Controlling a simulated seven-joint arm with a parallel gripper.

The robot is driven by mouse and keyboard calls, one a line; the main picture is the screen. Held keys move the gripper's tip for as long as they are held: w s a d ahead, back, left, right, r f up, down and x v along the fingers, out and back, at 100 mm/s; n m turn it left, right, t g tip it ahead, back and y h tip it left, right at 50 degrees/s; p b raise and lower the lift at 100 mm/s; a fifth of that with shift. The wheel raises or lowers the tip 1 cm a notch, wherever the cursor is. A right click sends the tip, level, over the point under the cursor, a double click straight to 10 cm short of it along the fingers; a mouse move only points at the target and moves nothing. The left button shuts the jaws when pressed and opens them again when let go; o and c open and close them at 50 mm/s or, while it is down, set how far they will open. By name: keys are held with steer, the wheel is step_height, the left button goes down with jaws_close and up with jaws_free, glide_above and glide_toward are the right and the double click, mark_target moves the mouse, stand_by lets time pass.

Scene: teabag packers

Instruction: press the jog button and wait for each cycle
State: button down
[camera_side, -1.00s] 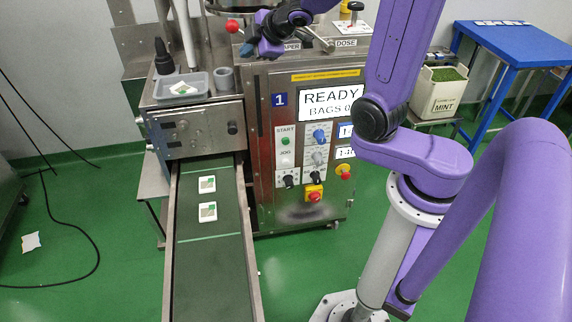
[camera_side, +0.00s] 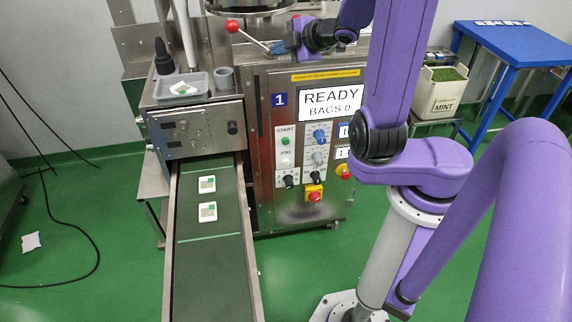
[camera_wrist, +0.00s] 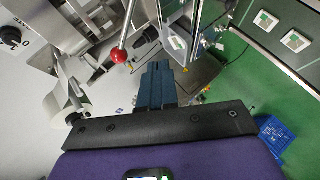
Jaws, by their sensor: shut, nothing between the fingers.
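The jog button (camera_side: 285,163) is a small pale spot under the JOG label on the white strip of the machine's front panel, below the green start button (camera_side: 285,141). The display (camera_side: 332,103) reads READY and BAGS 0. My gripper (camera_side: 277,47) is above the panel, near the machine's top front edge and well apart from the jog button. In the wrist view its dark fingers (camera_wrist: 157,66) are together with nothing between them. I cannot make out the jog button in the wrist view.
A red-knobbed lever (camera_side: 232,26) sticks out beside my gripper. Two tea bags (camera_side: 207,184) lie on the green conveyor (camera_side: 210,275). A red emergency stop (camera_side: 314,196) sits low on the panel. A grey tray (camera_side: 183,97) stands on the left. The space before the panel is clear.

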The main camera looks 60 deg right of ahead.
mark_target(286, 162)
steer(key=s, duration=0.4)
step_height(286, 162, down, 49)
steer(key=s, duration=0.1)
steer(key=shift+d+r+t, duration=0.2)
steer(key=shift+d+t, duration=0.1)
steer(key=shift+t, duration=0.1)
stand_by(0.4)
steer(key=w+d, duration=0.6)
stand_by(0.5)
steer(key=shift+w+d, duration=0.15)
steer(key=shift+d, duration=0.05)
stand_by(1.8)
steer(key=shift+w+d, duration=0.2)
steer(key=shift+d, duration=0.05)
